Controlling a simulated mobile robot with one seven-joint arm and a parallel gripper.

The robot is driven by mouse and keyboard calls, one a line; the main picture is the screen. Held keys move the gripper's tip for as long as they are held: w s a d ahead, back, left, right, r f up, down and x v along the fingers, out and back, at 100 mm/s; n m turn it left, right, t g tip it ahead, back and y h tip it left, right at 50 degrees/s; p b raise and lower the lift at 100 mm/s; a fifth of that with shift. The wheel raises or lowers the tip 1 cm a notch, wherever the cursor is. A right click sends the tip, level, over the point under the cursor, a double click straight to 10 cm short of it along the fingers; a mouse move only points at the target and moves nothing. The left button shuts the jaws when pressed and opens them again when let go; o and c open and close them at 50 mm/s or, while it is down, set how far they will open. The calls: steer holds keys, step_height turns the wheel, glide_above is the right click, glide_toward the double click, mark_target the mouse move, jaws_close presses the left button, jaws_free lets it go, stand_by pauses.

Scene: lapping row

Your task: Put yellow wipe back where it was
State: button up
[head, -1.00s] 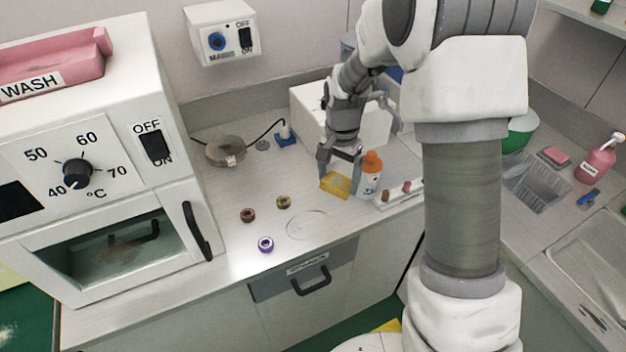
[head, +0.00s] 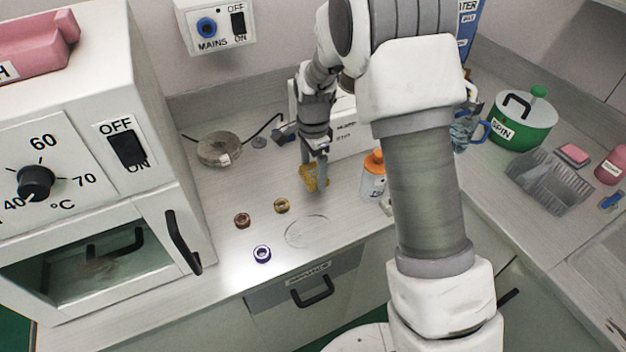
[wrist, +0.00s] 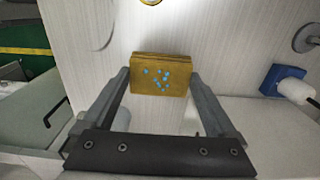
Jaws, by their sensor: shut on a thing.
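The yellow wipe (head: 312,178) is a folded yellow pad; in the wrist view it (wrist: 160,76) shows blue dots on its face. My gripper (head: 315,172) is shut on it, with one finger at each side in the wrist view (wrist: 160,84). In the head view the wipe hangs low over the worktop (head: 240,190). I cannot tell whether it touches the surface. A faint round outline (head: 310,231) lies on the worktop in front of it.
A white bottle with an orange cap (head: 374,178) stands right of the wipe. Brown (head: 242,220), olive (head: 281,206) and purple (head: 262,254) rings lie front left. A round grey disc (head: 220,150) is at the back left. A white box (head: 347,139) stands behind.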

mark_target(313, 173)
steer(key=shift+f, duration=1.85)
steer(key=shift+b, duration=0.3)
steer(key=shift+f, duration=0.2)
steer(key=o, duration=0.8)
steer(key=shift+o, duration=0.2)
step_height(313, 173, up, 13)
steer(key=shift+f+p, duration=0.15)
steer(key=shift+p, duration=0.7)
